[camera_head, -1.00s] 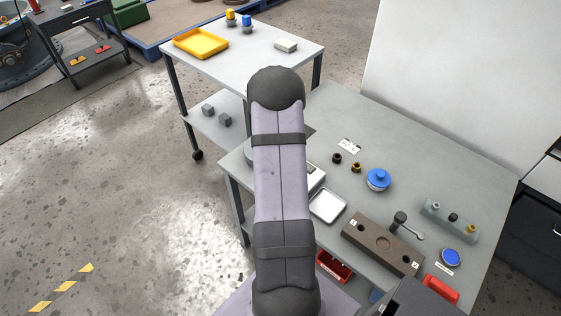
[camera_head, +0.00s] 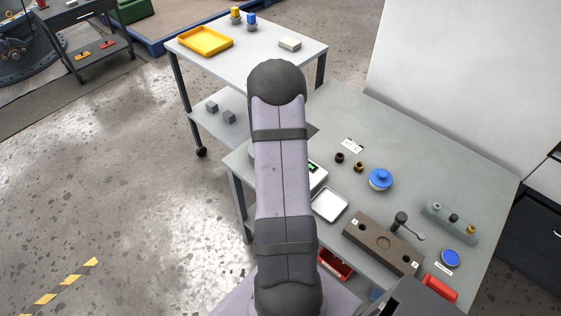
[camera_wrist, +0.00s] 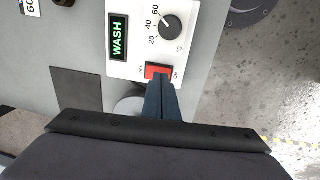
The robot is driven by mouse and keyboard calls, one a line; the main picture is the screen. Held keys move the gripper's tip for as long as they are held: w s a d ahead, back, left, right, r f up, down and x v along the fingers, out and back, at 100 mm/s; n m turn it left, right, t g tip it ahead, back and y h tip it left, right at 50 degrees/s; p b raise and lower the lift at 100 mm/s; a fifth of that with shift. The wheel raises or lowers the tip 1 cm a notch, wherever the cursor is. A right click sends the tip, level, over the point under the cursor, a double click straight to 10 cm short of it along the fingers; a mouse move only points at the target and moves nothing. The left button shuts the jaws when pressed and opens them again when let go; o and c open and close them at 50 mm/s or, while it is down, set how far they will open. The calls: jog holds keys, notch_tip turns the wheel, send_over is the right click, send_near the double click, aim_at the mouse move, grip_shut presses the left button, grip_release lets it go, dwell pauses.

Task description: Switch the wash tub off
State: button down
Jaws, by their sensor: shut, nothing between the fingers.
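The wash tub's white control panel (camera_wrist: 133,45) fills the upper middle of the wrist view. Its display (camera_wrist: 118,38) reads WASH in green. A red rocker switch (camera_wrist: 157,70) sits low on the panel with small labels at both sides, too small to read surely. My gripper (camera_wrist: 159,83) is shut and empty, its blue-grey fingertips at the lower edge of the switch and overlapping it in the picture. I cannot tell whether they touch it. In the head view the panel (camera_head: 318,179) shows only partly beside my arm, which hides my gripper.
A dark dial (camera_wrist: 167,26) marked in °C sits above the switch. On the bench are a white tray (camera_head: 329,204), a blue-lidded pot (camera_head: 380,179) and a brown block (camera_head: 383,243) with a dark lever. A cart (camera_head: 284,64) stands behind.

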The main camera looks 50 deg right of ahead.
notch_tip(320, 180, up, 12)
jog(key=a, duration=0.1)
jog(key=shift+a+r, duration=0.25)
jog(key=shift+f+b, duration=0.1)
jog(key=shift+b, duration=0.3)
jog(key=b, duration=0.1)
jog(key=d+b, duration=0.1)
jog(key=b, duration=0.1)
jog(key=shift+w+d+r, duration=0.15)
jog(key=shift+d+r, duration=0.05)
jog(key=shift+r, duration=0.05)
dwell(0.3)
jog(key=f, duration=0.4)
jog(key=d+f+p, duration=0.1)
jog(key=f, duration=0.7)
jog(key=shift+d+f, duration=0.15)
jog(key=shift+d, duration=0.05)
jog(key=shift+d+f+p, duration=0.15)
jog(key=shift+f+p, duration=0.2)
jog(key=shift+f, duration=0.45)
